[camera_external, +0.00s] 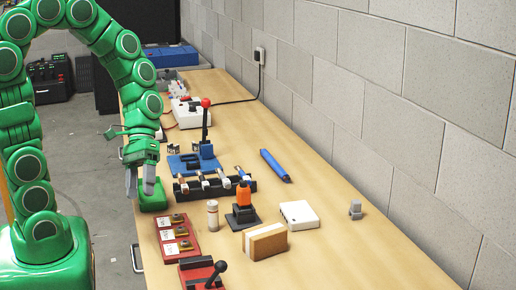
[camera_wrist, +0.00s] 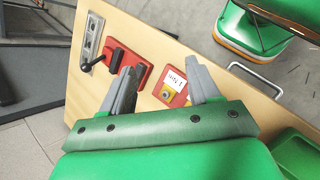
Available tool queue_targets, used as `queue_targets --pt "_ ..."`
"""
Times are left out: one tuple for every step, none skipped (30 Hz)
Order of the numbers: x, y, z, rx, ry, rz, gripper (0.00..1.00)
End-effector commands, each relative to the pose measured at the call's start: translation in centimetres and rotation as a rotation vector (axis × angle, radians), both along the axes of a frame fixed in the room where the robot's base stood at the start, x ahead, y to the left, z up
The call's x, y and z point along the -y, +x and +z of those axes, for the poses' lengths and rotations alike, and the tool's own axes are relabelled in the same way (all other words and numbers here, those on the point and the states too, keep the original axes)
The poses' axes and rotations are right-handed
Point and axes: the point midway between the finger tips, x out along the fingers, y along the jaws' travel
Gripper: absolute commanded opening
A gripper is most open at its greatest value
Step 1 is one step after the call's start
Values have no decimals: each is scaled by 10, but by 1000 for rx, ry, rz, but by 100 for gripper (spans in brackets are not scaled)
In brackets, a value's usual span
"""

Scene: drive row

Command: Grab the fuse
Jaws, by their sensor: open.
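The fuse (camera_external: 212,215), a small upright cylinder with a pale body and brownish ends, stands on the bench right of the red labelled plates in the external view. I do not see it in the wrist view. My gripper (camera_external: 140,187) is open, fingers pointing down, over the bench's left edge beside a green block. It is left of the fuse and apart from it. In the wrist view my gripper (camera_wrist: 163,88) has its grey fingers spread with nothing held between them.
Red labelled plates (camera_external: 177,238) and a red lever block (camera_external: 203,274) lie near the fuse. An orange-handled black device (camera_external: 243,210), a cardboard-coloured block (camera_external: 265,242) and a white box (camera_external: 299,215) stand to its right. A black rack (camera_external: 215,187) is behind. The right bench is mostly clear.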

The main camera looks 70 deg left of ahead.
Motion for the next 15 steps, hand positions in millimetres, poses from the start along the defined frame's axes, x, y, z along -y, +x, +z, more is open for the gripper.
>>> queue_targets --pt "-2 8 -4 -18 -30 45 61" --pt "-2 13 -7 -27 -47 74 61" --pt "-3 19 -10 -38 -70 110 61" --pt "-4 25 -11 -44 -87 139 61" --pt "-5 29 -13 -52 -103 166 61" --pt "-7 36 -16 -61 -126 205 61" --pt "-9 42 -19 -71 -143 234 61" --pt "-11 47 -21 -79 -159 264 61" --pt "-14 54 -24 -90 -179 304 61" --pt "-16 59 -26 -98 -196 333 61" --pt "-19 64 -29 -106 -212 363 61" --pt "-23 70 -32 -120 -233 403 61" --pt "-26 75 -35 -129 -250 433 61" --pt "-29 79 -37 -138 -267 463 61" --pt "-33 86 -40 -149 -288 503 61"
